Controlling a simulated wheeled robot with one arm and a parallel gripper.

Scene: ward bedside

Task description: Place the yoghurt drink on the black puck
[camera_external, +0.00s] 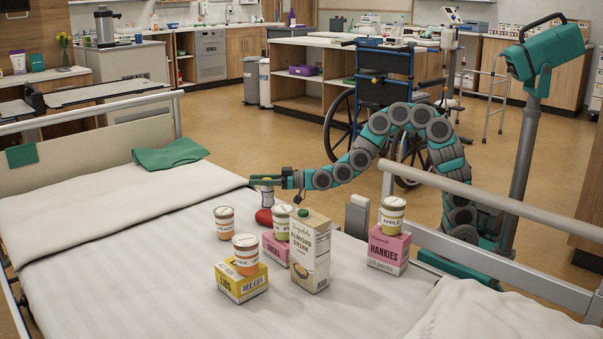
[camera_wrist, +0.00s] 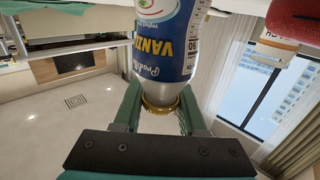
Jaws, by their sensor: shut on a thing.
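The yoghurt drink (camera_wrist: 163,55) is a bottle with a blue and white label and a gold cap. It fills the upper middle of the wrist view, its cap end between the teal fingers of my gripper (camera_wrist: 158,110). In the external view, my gripper (camera_external: 266,181) is shut on the bottle (camera_external: 267,197) from above, near the bed's far edge. The bottle looks upright. Its bottom is partly hidden behind a red object (camera_external: 264,217), so I cannot tell whether it touches anything. I see no black puck in either view.
Close in front stand an almond drink carton (camera_external: 310,250), a jar (camera_external: 281,222) on a pink box (camera_external: 273,248), a jar (camera_external: 246,254) on a yellow box (camera_external: 241,284) and another jar (camera_external: 224,223). A Hankies box (camera_external: 389,250) is right.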

